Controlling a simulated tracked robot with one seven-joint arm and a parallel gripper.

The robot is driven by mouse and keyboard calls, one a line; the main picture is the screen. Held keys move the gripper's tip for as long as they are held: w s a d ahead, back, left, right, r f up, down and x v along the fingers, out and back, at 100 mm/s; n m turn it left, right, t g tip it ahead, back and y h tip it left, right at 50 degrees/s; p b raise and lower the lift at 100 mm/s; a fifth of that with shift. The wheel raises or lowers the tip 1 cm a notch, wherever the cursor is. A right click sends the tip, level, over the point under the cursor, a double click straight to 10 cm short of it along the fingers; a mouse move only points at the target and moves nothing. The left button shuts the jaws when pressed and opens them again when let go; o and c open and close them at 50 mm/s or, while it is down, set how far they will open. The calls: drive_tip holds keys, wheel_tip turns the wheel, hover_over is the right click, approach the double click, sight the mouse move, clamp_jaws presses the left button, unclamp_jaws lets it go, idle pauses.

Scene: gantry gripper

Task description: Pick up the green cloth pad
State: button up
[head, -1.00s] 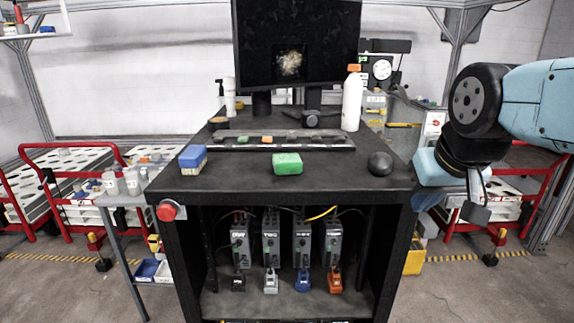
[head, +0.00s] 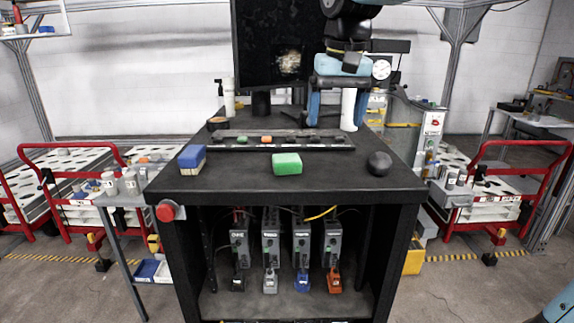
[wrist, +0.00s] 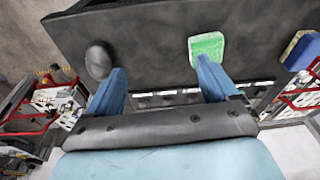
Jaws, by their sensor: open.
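The green cloth pad (head: 287,164) lies flat on the black table near its front middle. It also shows in the wrist view (wrist: 206,47), just beyond the tip of one finger. My gripper (head: 332,115) is above the right back part of the table, fingers pointing down, open and empty. In the wrist view my gripper (wrist: 160,82) has its two blue fingers wide apart, with bare table and the tray edge between them. The pad is apart from both fingers as far as I can tell.
A blue sponge-like block (head: 192,159) lies left of the pad and a dark ball (head: 379,163) right of it. A long black tray (head: 225,143) with small pieces lies behind. A white bottle (head: 349,110) and a monitor (head: 252,65) stand at the back. The table front is otherwise clear.

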drive_tip(key=shift+o, duration=0.9)
drive_tip(key=w+a+r+g, duration=0.1)
drive_tip(key=w+a, duration=0.4)
drive_tip(key=a, duration=0.4)
drive_tip(key=shift+w+a+r+n+g, duration=0.25)
drive_tip(key=shift+w+r+n+g, duration=0.05)
drive_tip(key=shift+r+g, duration=0.1)
hover_over(287, 157)
drive_tip(key=f, duration=0.8)
drive_tip(key=shift+s+f, duration=0.35)
drive_tip(key=shift+w+f, duration=0.15)
drive_tip(key=shift+f, duration=1.15)
drive_tip(key=shift+w+f, duration=0.1)
drive_tip(key=shift+f, duration=1.2)
drive_tip(key=shift+c, duration=0.2)
drive_tip(key=c, duration=1)
drive_tip(key=shift+r, duration=0.15)
